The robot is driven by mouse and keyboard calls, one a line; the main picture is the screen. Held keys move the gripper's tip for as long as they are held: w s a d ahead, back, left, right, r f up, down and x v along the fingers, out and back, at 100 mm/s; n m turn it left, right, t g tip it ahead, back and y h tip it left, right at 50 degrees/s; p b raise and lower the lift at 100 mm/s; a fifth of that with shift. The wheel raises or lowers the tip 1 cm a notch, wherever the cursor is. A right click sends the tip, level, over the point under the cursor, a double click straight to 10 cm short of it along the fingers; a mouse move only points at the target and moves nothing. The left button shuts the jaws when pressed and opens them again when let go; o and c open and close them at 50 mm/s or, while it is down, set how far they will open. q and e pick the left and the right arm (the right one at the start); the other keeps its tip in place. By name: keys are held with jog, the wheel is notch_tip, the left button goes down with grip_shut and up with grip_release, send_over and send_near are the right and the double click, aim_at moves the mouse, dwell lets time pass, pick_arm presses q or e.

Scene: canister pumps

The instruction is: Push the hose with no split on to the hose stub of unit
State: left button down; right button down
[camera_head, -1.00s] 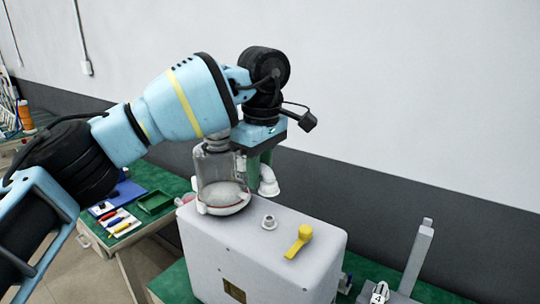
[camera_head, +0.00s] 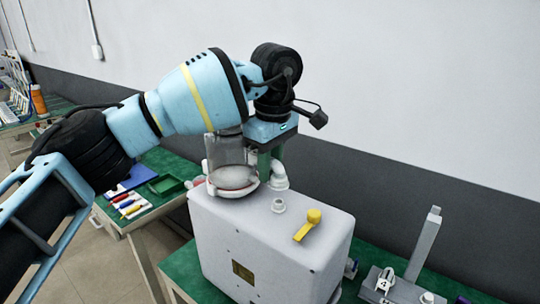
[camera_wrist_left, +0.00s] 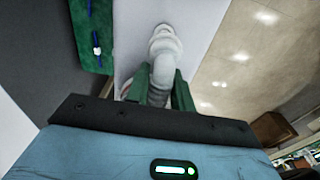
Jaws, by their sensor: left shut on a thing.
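My left gripper (camera_head: 268,156) has its green fingers shut on a white hose (camera_head: 279,177). The hose's bent end hangs below the fingers, over the white unit (camera_head: 270,255). A short pale hose stub (camera_head: 278,205) stands on the unit's top, just in front of the hose end. In the left wrist view, the hose (camera_wrist_left: 162,72) sits between the green fingers and a ringed white end lies beyond it. I cannot tell whether hose and stub touch. No split shows on the visible part of the hose. My right gripper is not in view.
A clear canister (camera_head: 232,166) stands on the unit, close left of the hose. A yellow lever (camera_head: 307,224) is right of the stub. A grey stand (camera_head: 425,245) with a "4" tag is at right. The left table (camera_head: 168,160) holds a green tray and coloured tools.

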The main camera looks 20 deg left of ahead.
pick_arm(q)
jog(key=shift+f, duration=1.8)
jog(key=shift+f, duration=0.5)
dwell(0.9)
jog(key=shift+f, duration=0.6)
dwell(0.6)
jog(key=c, duration=1.1)
grip_release()
